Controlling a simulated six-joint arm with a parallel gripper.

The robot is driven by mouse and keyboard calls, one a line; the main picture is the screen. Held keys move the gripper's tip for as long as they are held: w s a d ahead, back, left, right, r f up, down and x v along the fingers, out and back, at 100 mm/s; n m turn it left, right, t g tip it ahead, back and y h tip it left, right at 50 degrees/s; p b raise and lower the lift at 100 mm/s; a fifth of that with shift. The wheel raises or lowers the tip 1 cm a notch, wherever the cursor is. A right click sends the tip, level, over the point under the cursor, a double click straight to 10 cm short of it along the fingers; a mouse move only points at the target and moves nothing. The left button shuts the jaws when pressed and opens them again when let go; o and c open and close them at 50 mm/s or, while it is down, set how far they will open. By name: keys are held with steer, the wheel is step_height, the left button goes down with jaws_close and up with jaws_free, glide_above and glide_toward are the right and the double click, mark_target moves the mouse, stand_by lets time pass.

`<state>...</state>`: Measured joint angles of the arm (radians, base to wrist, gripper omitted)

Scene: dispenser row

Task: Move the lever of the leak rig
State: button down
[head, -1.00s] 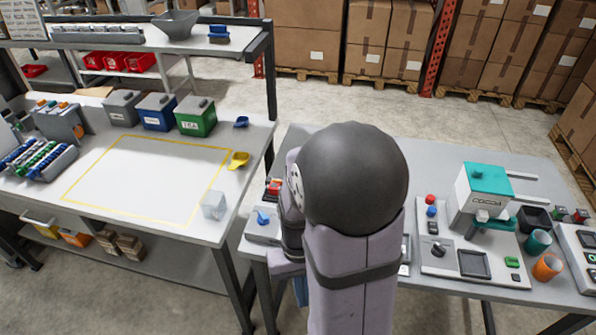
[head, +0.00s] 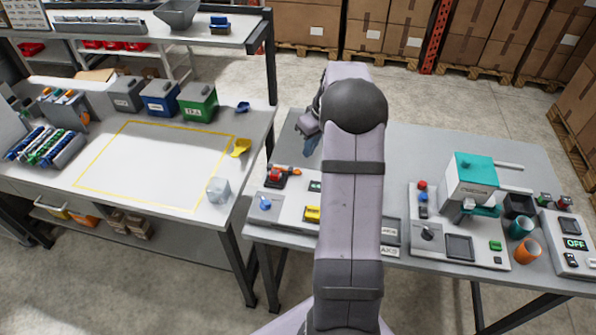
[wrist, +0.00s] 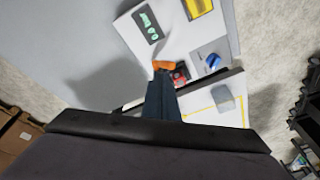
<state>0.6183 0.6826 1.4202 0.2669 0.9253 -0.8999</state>
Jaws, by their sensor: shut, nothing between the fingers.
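The leak rig is a pale panel (head: 288,208) at the left end of the right-hand table, partly hidden behind my arm. At its far left corner is a red block (head: 275,175) with an orange handle (head: 291,170), which looks like the lever. In the wrist view the orange handle (wrist: 162,66) and red block (wrist: 181,73) lie just past my fingertips. My gripper (head: 311,147) is shut and empty, pointing down behind the panel's far edge. In the wrist view its dark blue fingers (wrist: 162,85) overlap the handle's line of sight; I cannot tell whether they touch.
The rig also carries a blue knob (head: 265,204), a yellow part (head: 312,214) and a small green-lit display (wrist: 148,25). A cocoa dispenser (head: 471,180) stands to the right. A clear cup (head: 218,190) is on the left table (head: 120,112). The table behind the rig is bare.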

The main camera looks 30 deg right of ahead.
steer(key=shift+s+a+n+y, duration=0.15)
steer(key=shift+a+n, duration=0.1)
steer(key=shift+n, duration=1.05)
steer(key=shift+s+a+n+y, duration=0.15)
steer(key=shift+a+n, duration=0.1)
steer(key=shift+n, duration=1.05)
steer(key=shift+w, duration=0.1)
steer(key=shift+f, duration=0.1)
steer(key=b+x, duration=0.4)
steer(key=x, duration=0.2)
steer(key=shift+f, duration=0.3)
steer(key=shift+a+f, duration=0.1)
steer(key=shift+a, duration=0.05)
